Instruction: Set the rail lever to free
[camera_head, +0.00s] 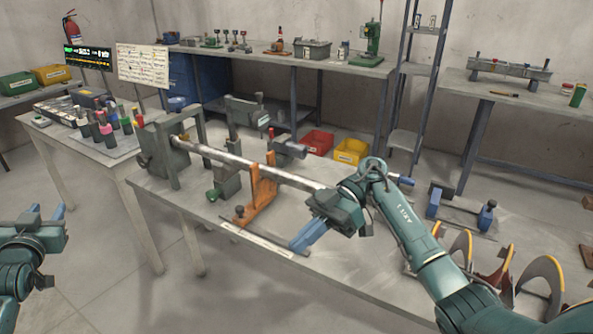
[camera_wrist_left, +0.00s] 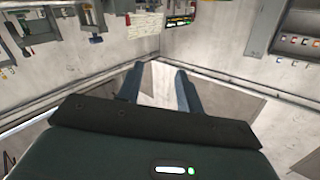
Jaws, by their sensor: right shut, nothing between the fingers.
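The positioner stands on the grey table, with a long metal rod (camera_head: 232,160) running through its grey end frame (camera_head: 165,160). I cannot tell which part is the rail lever. My right gripper (camera_head: 303,236) is shut and empty, in front of the rod and right of the orange support. My left gripper (camera_head: 46,212) is open and empty, left of the table; its parted fingers show in the left wrist view (camera_wrist_left: 158,84).
A pale label strip (camera_head: 257,241) lies along the table's front edge. A side table (camera_head: 60,140) with coloured-top tools stands at left. Ring-shaped auger parts (camera_head: 460,245) lie at right, near my right arm. Red (camera_head: 317,142) and yellow bins (camera_head: 350,151) are behind.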

